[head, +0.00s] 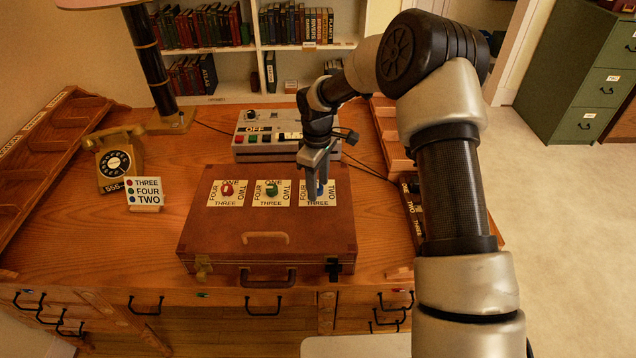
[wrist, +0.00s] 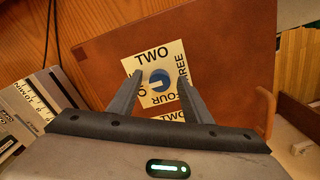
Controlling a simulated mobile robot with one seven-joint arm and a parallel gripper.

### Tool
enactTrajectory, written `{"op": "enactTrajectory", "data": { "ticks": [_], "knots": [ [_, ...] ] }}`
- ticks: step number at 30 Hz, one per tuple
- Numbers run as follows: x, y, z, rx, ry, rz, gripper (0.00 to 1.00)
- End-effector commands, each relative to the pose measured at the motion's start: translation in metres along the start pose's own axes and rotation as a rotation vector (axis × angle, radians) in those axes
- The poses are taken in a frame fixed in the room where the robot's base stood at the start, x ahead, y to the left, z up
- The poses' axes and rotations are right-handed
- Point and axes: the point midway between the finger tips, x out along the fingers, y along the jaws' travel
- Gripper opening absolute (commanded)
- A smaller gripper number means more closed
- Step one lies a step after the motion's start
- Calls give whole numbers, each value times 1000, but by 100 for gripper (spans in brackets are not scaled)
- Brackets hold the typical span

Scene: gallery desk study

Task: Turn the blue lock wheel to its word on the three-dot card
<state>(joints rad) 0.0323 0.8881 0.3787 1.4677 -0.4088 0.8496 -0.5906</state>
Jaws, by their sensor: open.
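A brown case (head: 225,235) lies on the desk with three word plates on its lid: a red wheel (head: 227,188) at left, a green wheel (head: 271,190) in the middle, the blue lock wheel (head: 320,188) at right. Each plate reads ONE, TWO, THREE, FOUR around its wheel. The three-dot card (head: 145,192) shows red THREE, green FOUR, blue TWO. My gripper (head: 315,190) points down over the blue wheel and partly hides it. In the wrist view the open fingers stand either side of the blue wheel (wrist: 158,81); contact and the wheel's pointing direction are unclear.
A grey box (head: 255,149) with coloured buttons and an OFF label stands behind the case. A telephone (head: 115,160) and a lamp (head: 150,60) stand at left. Wooden racks (head: 395,145) flank the desk. Bare desk lies between the card and the case.

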Motion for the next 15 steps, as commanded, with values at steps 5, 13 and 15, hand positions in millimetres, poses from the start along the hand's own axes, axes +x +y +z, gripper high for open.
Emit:
{"op": "enactTrajectory", "data": {
  "ticks": [5,13,15],
  "knots": [
    [0,0,0,0,0,0,43],
    [0,0,0,0,0,0,4],
    [0,0,0,2,0,0,4]
  ]
}}
